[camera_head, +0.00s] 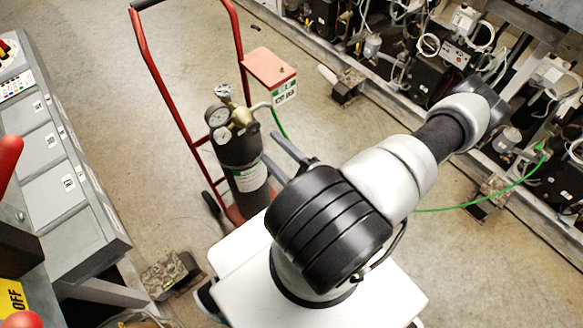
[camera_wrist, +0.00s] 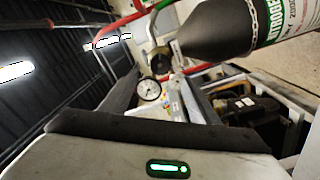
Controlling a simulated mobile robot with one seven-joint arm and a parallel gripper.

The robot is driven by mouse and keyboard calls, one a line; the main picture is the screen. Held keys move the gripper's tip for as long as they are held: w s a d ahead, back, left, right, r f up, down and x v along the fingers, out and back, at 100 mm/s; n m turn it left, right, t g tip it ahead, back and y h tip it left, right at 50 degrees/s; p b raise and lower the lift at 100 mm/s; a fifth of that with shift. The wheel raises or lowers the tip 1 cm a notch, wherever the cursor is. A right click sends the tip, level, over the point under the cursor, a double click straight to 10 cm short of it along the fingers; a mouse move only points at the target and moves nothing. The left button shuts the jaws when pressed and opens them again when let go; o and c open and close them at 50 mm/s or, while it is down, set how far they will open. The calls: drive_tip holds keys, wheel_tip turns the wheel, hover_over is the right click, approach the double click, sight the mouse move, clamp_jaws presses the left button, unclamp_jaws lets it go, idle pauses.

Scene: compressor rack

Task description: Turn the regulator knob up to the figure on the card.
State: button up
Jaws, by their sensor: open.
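A dark gas cylinder (camera_head: 243,160) stands on a red hand truck and carries a brass regulator (camera_head: 240,118) with two round gauges (camera_head: 217,115). In the wrist view the cylinder (camera_wrist: 222,28) appears tilted, with a round brass part (camera_wrist: 160,60), perhaps the knob, and a white-faced gauge (camera_wrist: 148,90). A white and green card (camera_head: 284,93) is on the side of a red box; I cannot read its figure surely. My gripper (camera_head: 268,145) is open and empty, just right of the cylinder, fingers pointing towards the regulator and apart from it. My arm hides part of the gripper.
The red hand truck (camera_head: 160,90) rises left of the cylinder. Grey cabinets (camera_head: 55,190) stand at the left; compressor racks (camera_head: 460,55) run along the upper right. A green hose (camera_head: 480,203) crosses to the rack. Bare floor (camera_head: 110,70) lies between.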

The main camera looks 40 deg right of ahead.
drive_tip(key=s, duration=0.7)
drive_tip(key=shift+s+d+b, duration=0.15)
drive_tip(key=shift+s+b, duration=0.05)
drive_tip(key=shift+b, duration=0.1)
drive_tip(key=shift+r, duration=0.1)
